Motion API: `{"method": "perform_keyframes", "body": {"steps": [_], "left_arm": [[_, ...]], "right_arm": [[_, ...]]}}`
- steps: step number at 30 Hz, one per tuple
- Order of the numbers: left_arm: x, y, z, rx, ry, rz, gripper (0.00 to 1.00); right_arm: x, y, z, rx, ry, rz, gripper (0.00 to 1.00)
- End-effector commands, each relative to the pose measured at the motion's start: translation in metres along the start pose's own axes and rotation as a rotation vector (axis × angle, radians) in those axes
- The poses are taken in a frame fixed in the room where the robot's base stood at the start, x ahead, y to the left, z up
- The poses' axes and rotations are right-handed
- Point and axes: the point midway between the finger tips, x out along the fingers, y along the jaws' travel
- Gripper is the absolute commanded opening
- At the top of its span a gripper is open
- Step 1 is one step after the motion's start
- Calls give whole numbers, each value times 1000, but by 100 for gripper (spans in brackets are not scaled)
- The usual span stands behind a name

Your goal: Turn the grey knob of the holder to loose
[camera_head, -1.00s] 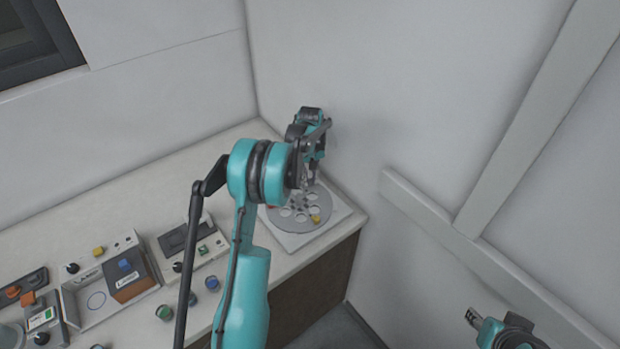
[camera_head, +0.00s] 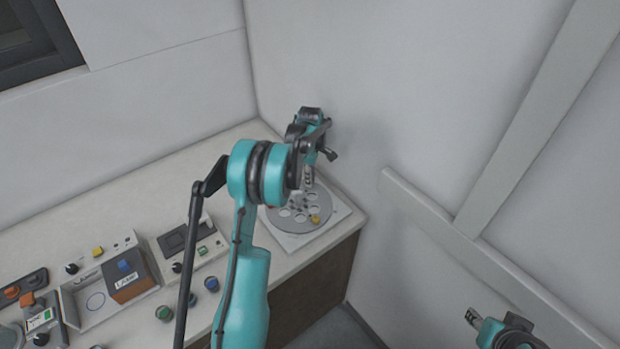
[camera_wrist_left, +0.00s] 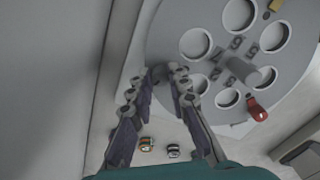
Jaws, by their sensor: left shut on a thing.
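The holder is a round grey disc (camera_head: 325,224) with several round holes, lying on a white base plate at the right end of the counter. The disc (camera_wrist_left: 213,18) fills much of the left wrist view. My left gripper (camera_head: 308,183) reaches down to the disc's far edge. In the wrist view its fingertips (camera_wrist_left: 164,76) are closed at the left rim, around the grey knob, which they almost wholly hide. A red knob (camera_wrist_left: 258,110) and a yellow knob (camera_wrist_left: 276,5) sit elsewhere on the rim. A grey post (camera_wrist_left: 243,70) stands at the centre. My right gripper (camera_head: 473,317) is at the lower right, away from the counter.
Walls stand close behind and right of the holder. Left on the counter are a grey tray unit (camera_head: 92,305) with knobs, a small control box (camera_head: 199,255) and several coloured round pieces, including a green one (camera_head: 164,313).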

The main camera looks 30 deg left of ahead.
Motion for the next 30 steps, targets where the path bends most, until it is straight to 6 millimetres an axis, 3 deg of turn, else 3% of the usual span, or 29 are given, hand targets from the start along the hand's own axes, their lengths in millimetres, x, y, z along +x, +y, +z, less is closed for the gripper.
{"method": "perform_keyframes", "body": {"steps": [13,30], "left_arm": [[0,0,0,-286,0,-1,0],[0,0,0,-355,0,-1,0]], "right_arm": [[0,0,0,0,0,0,40],[0,0,0,0,0,0,40]]}}
